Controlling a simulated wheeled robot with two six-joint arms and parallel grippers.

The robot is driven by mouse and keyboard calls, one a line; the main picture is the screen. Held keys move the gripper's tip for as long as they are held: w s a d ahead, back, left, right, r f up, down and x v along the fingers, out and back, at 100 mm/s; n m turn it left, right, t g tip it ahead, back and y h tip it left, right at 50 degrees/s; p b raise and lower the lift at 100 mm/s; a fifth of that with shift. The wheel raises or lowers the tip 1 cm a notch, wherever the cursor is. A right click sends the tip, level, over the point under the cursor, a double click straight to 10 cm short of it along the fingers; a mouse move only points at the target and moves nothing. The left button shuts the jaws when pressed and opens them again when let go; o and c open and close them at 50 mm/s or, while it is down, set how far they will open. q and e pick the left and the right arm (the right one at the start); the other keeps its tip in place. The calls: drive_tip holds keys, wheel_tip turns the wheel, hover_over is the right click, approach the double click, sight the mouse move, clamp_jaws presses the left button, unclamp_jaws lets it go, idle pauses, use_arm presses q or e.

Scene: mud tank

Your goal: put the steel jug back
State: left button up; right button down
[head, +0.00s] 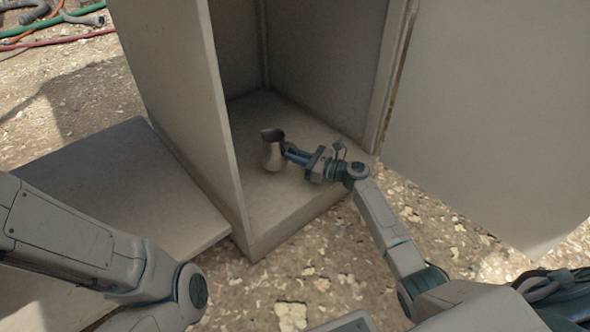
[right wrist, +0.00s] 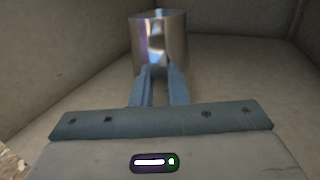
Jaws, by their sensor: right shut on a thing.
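The steel jug (head: 272,155) is upright inside the open grey cabinet, over its floor panel (head: 290,204). I cannot tell whether its base touches the floor. My right gripper (head: 288,152) reaches in from the right and is shut on the jug. In the right wrist view the shiny jug (right wrist: 158,42) stands at the ends of the two blue-grey fingers (right wrist: 157,75). My left arm comes in from the left in the head view, but its gripper is outside the picture.
The cabinet's left side wall (head: 185,90) stands close to the jug. An open door panel (head: 490,110) is at the right. A low flat board (head: 120,185) lies at the left. Hoses (head: 55,27) lie on the gravel at the top left.

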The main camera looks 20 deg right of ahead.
sight(287, 161)
drive_tip(key=shift+f+b, duration=1.7)
drive_tip(key=shift+f, duration=0.1)
drive_tip(key=shift+r, duration=0.15)
drive_tip(key=c, duration=1.4)
unclamp_jaws()
drive_tip(key=shift+c, duration=0.2)
